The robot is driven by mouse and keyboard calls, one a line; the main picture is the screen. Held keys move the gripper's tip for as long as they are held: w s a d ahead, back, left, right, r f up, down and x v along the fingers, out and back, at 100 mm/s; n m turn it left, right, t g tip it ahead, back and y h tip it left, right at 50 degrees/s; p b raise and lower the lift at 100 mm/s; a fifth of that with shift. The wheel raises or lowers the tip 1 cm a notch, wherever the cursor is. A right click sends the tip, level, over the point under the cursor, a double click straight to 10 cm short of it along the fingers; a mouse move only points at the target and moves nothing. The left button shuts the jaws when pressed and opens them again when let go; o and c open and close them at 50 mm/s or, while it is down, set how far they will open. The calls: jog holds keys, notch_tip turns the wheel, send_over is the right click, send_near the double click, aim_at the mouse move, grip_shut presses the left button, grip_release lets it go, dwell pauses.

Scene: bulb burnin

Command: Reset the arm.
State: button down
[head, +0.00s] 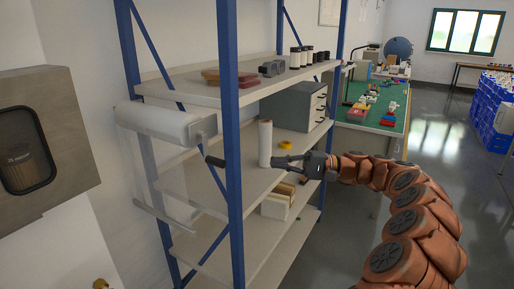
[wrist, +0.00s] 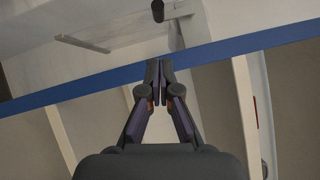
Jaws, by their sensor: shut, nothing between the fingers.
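My arm, in an orange-brown segmented cover, reaches in from the right in the head view and bends left toward the shelf rack. My gripper (head: 277,162) is at its end, in front of the middle shelf, just right of a white roll standing upright (head: 265,143). In the wrist view my gripper (wrist: 159,72) has its two fingertips together with nothing between them. A blue rack post (wrist: 240,45) crosses behind the fingertips there.
The blue-posted shelf rack (head: 231,130) stands close on the left. It holds a grey drawer cabinet (head: 290,106), a yellow ring (head: 285,144) and small boxes. A green-topped bench (head: 376,112) stands behind. Blue crates (head: 492,105) are at far right. Floor between is open.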

jog(key=s+a+r+n+g+h, duration=0.2)
jog(key=s+a+r+g, duration=0.1)
jog(key=s+a, duration=0.35)
jog(key=s+a+f+n+g+h+p, duration=0.1)
jog(key=s+a+f+h, duration=0.15)
jog(key=s, duration=0.65)
jog(key=s+a+f+n+g+h, duration=0.1)
jog(key=s+a+h, duration=0.3)
jog(key=s, duration=0.4)
jog(key=s+d+f+t+h, duration=0.1)
jog(key=s+d+f+h, duration=0.4)
jog(key=s+d, duration=0.4)
jog(key=s+d+f+m+t+h+p, duration=0.1)
jog(key=s+d+f+h, duration=0.4)
jog(key=s+d+f, duration=0.3)
jog(key=s+d, duration=0.1)
jog(key=s, duration=0.2)
jog(key=shift+d+t+h, duration=0.3)
jog(key=shift+h, duration=0.05)
jog(key=shift+f, duration=0.1)
